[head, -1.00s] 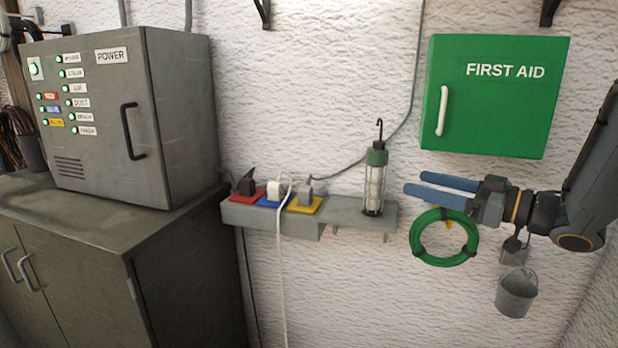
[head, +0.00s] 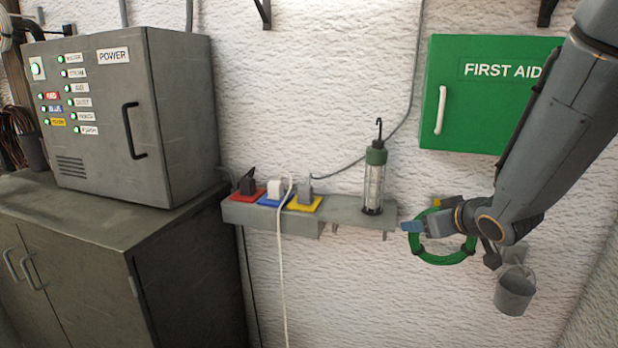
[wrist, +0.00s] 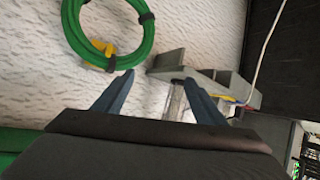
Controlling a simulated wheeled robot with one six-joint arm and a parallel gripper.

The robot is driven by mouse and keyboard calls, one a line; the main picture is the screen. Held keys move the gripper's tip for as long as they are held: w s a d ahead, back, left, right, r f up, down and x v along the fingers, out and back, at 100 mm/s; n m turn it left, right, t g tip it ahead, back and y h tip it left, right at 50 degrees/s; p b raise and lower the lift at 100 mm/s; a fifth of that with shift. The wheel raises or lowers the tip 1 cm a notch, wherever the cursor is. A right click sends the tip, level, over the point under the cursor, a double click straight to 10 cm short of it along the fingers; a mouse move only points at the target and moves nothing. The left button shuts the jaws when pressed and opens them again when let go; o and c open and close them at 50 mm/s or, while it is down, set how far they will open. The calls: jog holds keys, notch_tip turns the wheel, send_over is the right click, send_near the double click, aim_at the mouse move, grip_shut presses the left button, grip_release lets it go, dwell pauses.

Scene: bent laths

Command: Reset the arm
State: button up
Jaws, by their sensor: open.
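My gripper (head: 407,228) is at the right in the head view, in front of the coiled green hose (head: 440,262) and just right of the grey shelf's end. In the wrist view its two blue-grey fingers (wrist: 158,98) stand apart with nothing between them but the wall and part of the shelf behind. My arm comes down from the upper right and covers part of the green first aid box (head: 470,100). The far side of the gripper is hidden in the head view.
A caged lamp (head: 373,185) stands on the grey shelf (head: 345,212), with several plugs on red, blue and yellow plates to its left. A small bucket (head: 514,292) hangs below my arm. A power cabinet (head: 178,120) stands on a counter at the left.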

jog(key=s+a+f+m+g, duration=0.1)
jog(key=s+a+f+g, duration=0.1)
jog(key=s, duration=0.6)
jog(key=s+a+f+m+g+h, duration=0.1)
jog(key=s+a+f+g, duration=0.2)
jog(key=s+f+g, duration=0.2)
jog(key=s+a+f+m+g, duration=0.1)
jog(key=s+a+f+g, duration=0.2)
jog(key=s, duration=0.7)
jog(key=shift+s+a+f+g+h, duration=0.3)
jog(key=shift+s+f+g, duration=0.1)
jog(key=shift+f, duration=0.2)
